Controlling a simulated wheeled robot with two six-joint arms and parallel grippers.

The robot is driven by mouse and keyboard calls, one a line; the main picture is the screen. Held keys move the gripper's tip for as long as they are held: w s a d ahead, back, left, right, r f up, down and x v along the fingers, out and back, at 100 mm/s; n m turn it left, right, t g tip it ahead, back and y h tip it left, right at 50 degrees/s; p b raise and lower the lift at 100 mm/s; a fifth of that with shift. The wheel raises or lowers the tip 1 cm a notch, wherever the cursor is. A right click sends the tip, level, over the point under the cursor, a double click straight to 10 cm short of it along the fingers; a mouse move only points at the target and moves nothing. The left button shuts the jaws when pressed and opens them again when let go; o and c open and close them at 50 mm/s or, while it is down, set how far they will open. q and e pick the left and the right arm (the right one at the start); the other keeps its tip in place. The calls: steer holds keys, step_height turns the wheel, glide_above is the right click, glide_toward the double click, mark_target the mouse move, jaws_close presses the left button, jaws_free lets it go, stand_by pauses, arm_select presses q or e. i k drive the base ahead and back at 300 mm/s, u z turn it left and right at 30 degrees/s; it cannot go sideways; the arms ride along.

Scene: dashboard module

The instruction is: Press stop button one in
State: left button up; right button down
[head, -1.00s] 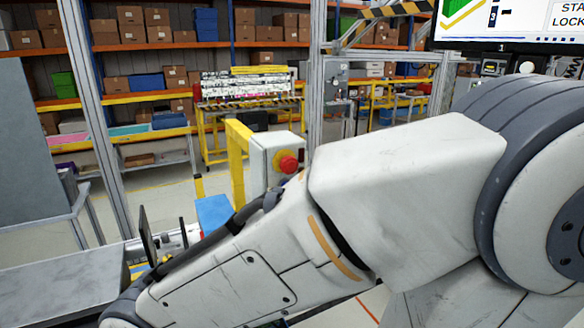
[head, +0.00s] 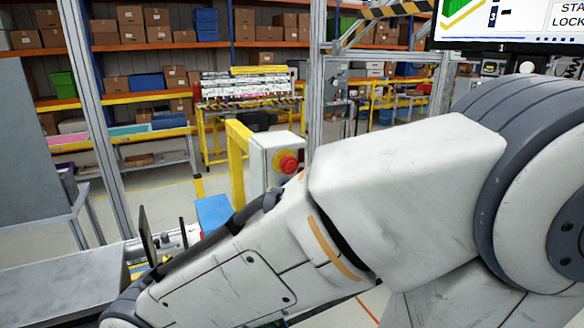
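A red stop button (head: 287,163) with a yellow surround sits on the side of a white control box (head: 262,157). The box is fixed at a yellow post (head: 238,165) near the middle of the head view. I cannot read a number on it. A large white arm of mine crosses from the right to the lower left, in front of the area below the box. Neither gripper's fingertips can be made out; the arm's far end leaves the picture at the lower left.
A grey metal surface (head: 60,290) lies at the lower left, with a blue panel (head: 213,212) to its right. An aluminium upright (head: 95,110) stands at left. Shelves with cardboard boxes (head: 130,25) and a yellow-framed workbench (head: 250,95) are behind. A screen (head: 510,22) hangs at upper right.

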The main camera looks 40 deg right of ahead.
mark_target(290, 167)
steer(key=z, duration=0.55)
steer(key=k, duration=1.25)
steer(key=z, duration=1.15)
steer(key=i, duration=1.5)
steer(key=u, duration=0.65)
